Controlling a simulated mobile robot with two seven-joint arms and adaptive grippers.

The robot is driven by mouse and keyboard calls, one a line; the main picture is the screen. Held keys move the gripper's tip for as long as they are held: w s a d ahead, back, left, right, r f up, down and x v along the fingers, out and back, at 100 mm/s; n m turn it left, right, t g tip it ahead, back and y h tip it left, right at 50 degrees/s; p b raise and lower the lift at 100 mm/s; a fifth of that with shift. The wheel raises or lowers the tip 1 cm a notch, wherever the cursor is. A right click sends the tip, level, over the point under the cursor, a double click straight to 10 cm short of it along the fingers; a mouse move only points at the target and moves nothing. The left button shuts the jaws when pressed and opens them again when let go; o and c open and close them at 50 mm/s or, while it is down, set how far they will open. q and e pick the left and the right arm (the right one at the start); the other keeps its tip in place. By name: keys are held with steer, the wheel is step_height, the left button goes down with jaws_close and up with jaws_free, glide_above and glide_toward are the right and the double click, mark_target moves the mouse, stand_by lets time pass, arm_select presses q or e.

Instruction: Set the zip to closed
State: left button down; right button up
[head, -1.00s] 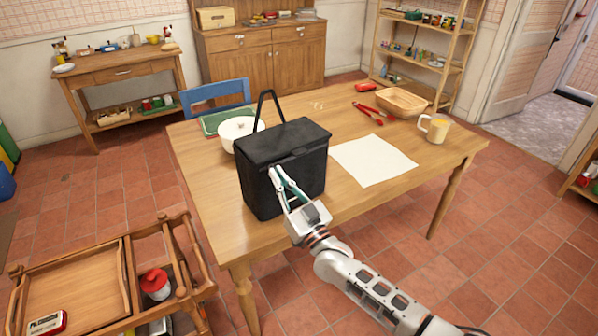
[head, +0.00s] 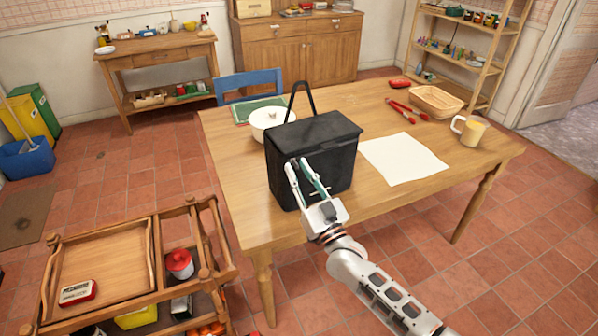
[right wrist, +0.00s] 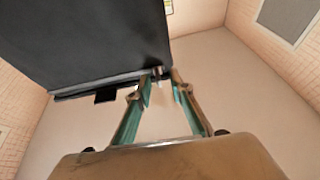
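A black box-shaped bag (head: 312,168) with a flat lid and a raised dark handle (head: 290,100) stands upright near the table's front left edge. My right gripper (head: 299,164) is at the bag's front face, just below the lid edge. In the right wrist view the bag (right wrist: 90,40) fills the upper left. The gripper's fingertips (right wrist: 163,80) are apart there, with a small dark piece at the lid's corner, possibly the zip pull, close to them. I cannot tell whether they touch it. The zip's line is too small to make out. My left gripper is out of view.
The wooden table (head: 225,165) also holds a white pot (head: 268,124), a white sheet (head: 405,158), red-handled tongs (head: 402,110), a basket (head: 437,101) and a yellowish mug (head: 468,132). A wooden trolley (head: 100,260) stands at the front left.

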steer(key=v, duration=1.2)
steer(key=s+d+f+g+h, duration=0.3)
steer(key=s+d+f+g, duration=0.1)
steer(key=s+f, duration=0.7)
steer(key=s+d+f+g+h, duration=0.3)
steer(key=s+d+f+g, duration=0.2)
steer(key=s+f, duration=0.6)
steer(key=d, duration=0.2)
steer(key=shift+d+f+m+g+h, duration=0.3)
steer(key=shift+d+h, duration=0.05)
steer(key=shift+h, duration=0.05)
stand_by(1.3)
